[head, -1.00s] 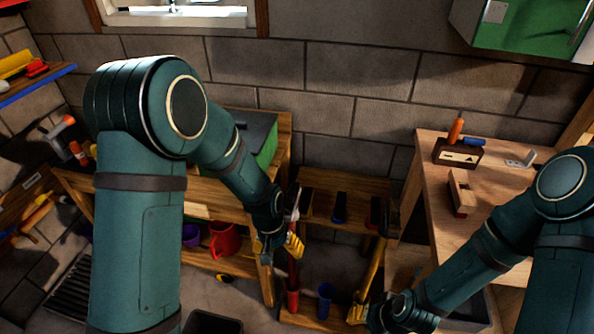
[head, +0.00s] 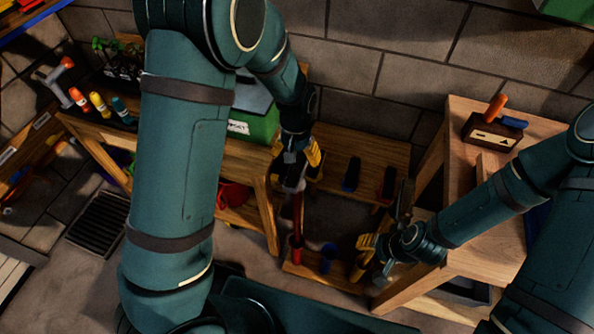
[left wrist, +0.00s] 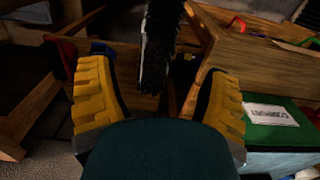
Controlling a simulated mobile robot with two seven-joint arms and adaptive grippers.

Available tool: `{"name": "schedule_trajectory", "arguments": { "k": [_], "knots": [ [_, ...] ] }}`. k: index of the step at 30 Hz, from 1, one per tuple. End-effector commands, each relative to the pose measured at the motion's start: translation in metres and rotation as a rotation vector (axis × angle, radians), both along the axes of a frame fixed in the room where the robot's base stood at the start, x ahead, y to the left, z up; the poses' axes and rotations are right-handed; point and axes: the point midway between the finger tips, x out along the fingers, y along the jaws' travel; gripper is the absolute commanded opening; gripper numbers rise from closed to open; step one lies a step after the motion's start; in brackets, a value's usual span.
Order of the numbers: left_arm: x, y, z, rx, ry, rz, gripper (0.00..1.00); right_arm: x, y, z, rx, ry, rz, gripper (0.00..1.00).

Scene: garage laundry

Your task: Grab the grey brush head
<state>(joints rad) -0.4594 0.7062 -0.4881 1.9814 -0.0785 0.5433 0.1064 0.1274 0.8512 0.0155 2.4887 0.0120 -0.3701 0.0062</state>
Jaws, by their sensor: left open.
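The brush head (head: 291,184) shows as a small pale grey shape in the head view, at the top of a red handle (head: 297,215) that rises from a red cup (head: 296,249). In the left wrist view a brush with dark bristles (left wrist: 157,50) lies between my two yellow finger pads, with gaps on both sides. My left gripper (head: 302,163) is open and close to the brush head; it hides part of it. My right gripper (head: 376,256) is low at the right bench's leg, near a yellow cup; its fingers are too dark and small to read.
A blue cup (head: 328,258) stands beside the red one. Behind is a low wooden bench (head: 365,150) with dark items. A workbench (head: 235,155) with a green box (head: 262,127) is at left. A right-hand table (head: 460,130) holds a tool block (head: 492,131).

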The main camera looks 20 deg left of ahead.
Motion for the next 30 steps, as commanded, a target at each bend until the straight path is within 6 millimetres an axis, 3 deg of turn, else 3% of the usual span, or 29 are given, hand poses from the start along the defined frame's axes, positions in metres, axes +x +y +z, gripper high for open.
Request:
{"name": "schedule_trajectory", "arguments": {
  "k": [10,19,30],
  "knots": [
    [-0.001,-0.001,-0.023,0.0,0.0,-0.002,0.78,-0.001,0.0,-0.004,0.001,0.003,0.002,0.47],
    [-0.002,-0.002,-0.064,0.0,0.001,-0.001,0.78,-0.004,0.001,-0.01,0.002,0.008,0.006,0.47],
    [-0.001,-0.002,-0.065,-0.001,-0.002,-0.001,0.78,-0.004,0.001,-0.01,0.002,0.008,0.006,0.47]
  ]
}}
